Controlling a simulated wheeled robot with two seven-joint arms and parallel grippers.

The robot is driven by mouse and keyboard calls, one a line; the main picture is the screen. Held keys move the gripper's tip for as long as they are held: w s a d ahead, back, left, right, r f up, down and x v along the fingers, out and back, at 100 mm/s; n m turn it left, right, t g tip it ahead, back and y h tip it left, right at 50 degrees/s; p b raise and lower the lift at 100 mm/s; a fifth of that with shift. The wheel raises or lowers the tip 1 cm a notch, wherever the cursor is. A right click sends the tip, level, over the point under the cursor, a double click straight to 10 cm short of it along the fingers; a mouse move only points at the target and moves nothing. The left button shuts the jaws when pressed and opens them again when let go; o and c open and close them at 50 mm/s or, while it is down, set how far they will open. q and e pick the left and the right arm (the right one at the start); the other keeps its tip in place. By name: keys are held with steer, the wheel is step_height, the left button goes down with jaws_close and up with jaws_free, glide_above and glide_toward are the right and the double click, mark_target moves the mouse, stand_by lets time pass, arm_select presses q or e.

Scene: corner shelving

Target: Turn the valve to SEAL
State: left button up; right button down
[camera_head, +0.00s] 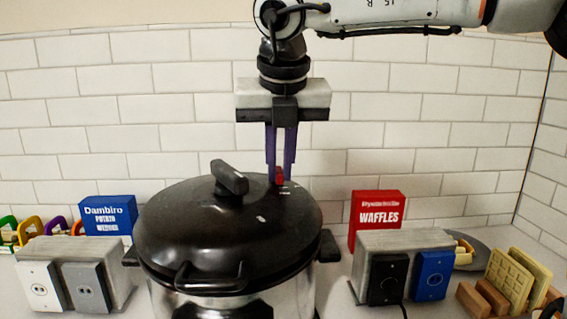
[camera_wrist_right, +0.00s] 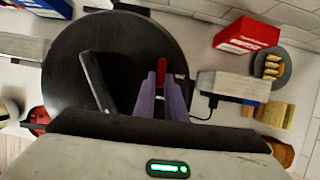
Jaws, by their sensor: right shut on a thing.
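A black pot lid (camera_head: 190,235) with a raised bar handle (camera_head: 229,178) covers a steel cooker (camera_head: 245,294) on the counter. A small red valve (camera_head: 279,179) stands near the back right of the lid, right of the handle. My right gripper (camera_head: 281,164) points straight down, its purple fingers shut on the valve. In the right wrist view the red valve (camera_wrist_right: 162,68) shows between the fingertips (camera_wrist_right: 161,82). Small white marks sit on the lid near the valve, too small to read. My left gripper is not in view.
A blue box (camera_head: 108,214) and a grey outlet block (camera_head: 120,282) stand left of the cooker. A red waffles box (camera_head: 376,213), another outlet block (camera_head: 400,241) and a toast rack (camera_head: 508,279) stand right. A white tiled wall (camera_head: 420,110) is behind.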

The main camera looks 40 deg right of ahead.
steer(key=shift+w+m, duration=0.15)
steer(key=shift+m, duration=0.15)
stand_by(0.4)
steer(key=c, duration=1.8)
jaws_free()
steer(key=shift+a, duration=0.1)
steer(key=p+v, duration=0.1)
steer(key=v, duration=0.9)
steer(key=shift+r, duration=0.15)
steer(key=b+x, duration=0.1)
steer(key=x, duration=0.9)
steer(key=shift+f, duration=0.2)
